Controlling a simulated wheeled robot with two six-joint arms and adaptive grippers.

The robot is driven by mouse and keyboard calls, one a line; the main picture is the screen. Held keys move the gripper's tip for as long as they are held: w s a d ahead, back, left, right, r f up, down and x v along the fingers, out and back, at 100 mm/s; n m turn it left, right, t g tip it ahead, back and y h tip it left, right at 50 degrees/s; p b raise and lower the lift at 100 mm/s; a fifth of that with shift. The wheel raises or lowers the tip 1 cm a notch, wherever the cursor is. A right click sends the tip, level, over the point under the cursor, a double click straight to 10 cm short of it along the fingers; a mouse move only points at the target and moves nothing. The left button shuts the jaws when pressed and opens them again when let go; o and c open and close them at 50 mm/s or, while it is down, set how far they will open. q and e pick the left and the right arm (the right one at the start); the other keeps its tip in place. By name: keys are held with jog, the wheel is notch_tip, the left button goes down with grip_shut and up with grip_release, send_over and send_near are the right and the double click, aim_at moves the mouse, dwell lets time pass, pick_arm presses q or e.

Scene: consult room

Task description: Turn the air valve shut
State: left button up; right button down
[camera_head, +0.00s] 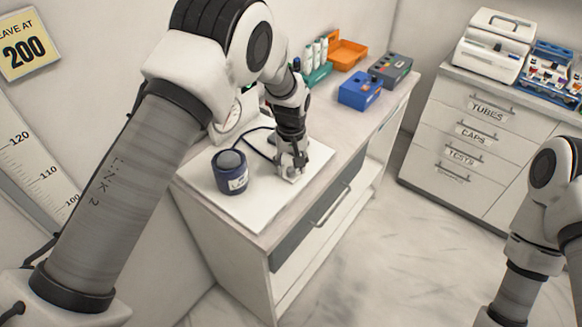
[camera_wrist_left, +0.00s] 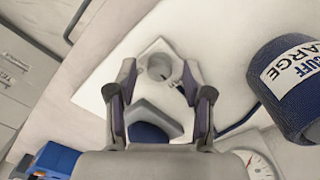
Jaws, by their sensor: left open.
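The air valve (camera_wrist_left: 160,70), a pale grey round piece on a light plate, shows in the left wrist view; in the head view it is mostly hidden under my gripper. My left gripper (camera_head: 291,170) points down at it, fingers open. In the left wrist view its fingers (camera_wrist_left: 158,78) stand on either side of the valve; I cannot tell whether they touch it. A dark blue bulb (camera_wrist_left: 148,133) lies beside the valve. A rolled blue cuff (camera_head: 230,178) stands to the left, with a dark tube near it. My right gripper is out of view.
A white mat (camera_head: 262,212) lies on the counter under these things. A dial gauge (camera_wrist_left: 257,166) is near the cuff. A blue box (camera_head: 359,92), an orange bin (camera_head: 346,52) and green-based bottles (camera_head: 318,72) stand farther back. The counter's front edge is close to the gripper.

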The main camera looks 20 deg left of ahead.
aim_at(291, 170)
pick_arm(q)
notch_tip(291, 170, up, 11)
dwell(0.6)
